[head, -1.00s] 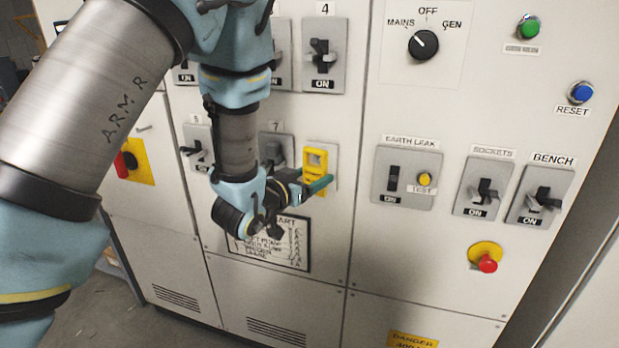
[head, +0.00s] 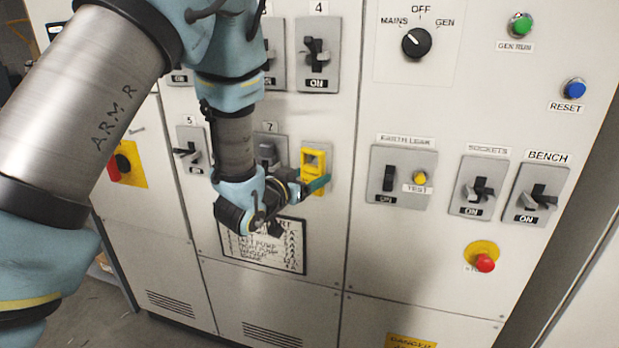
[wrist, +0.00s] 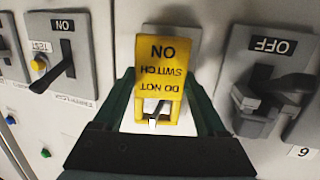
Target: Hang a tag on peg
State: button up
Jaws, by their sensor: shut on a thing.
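The yellow tag (wrist: 160,80) reads DO NOT SWITCH ON, upside down in the wrist view. It also shows in the head view (head: 313,162), upright against the panel. My gripper (wrist: 160,108) is shut on the tag, its green fingers at either side; in the head view my gripper (head: 310,186) reaches it from below left. A pale metal peg (wrist: 158,116) shows through the opening of the tag in the wrist view. I cannot tell whether the tag rests on the peg or how deep the peg goes through.
A grey switch marked OFF (wrist: 268,90) stands close to the right finger in the wrist view. The earth leak unit (head: 402,176) is right of the tag in the head view. A framed chart (head: 275,245) is below my wrist. The red stop button (head: 485,263) sits lower right.

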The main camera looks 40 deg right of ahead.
jog(key=o, duration=1.3)
jog(key=shift+c, duration=0.2)
jog(key=shift+a, duration=0.1)
jog(key=shift+s+a, duration=0.1)
jog(key=shift+a, duration=0.2)
jog(key=v, duration=0.7)
jog(key=shift+a+r, duration=0.25)
jog(key=shift+a, duration=0.05)
jog(key=p+v, duration=0.2)
jog(key=p, duration=0.4)
jog(key=shift+s+a+f, duration=0.15)
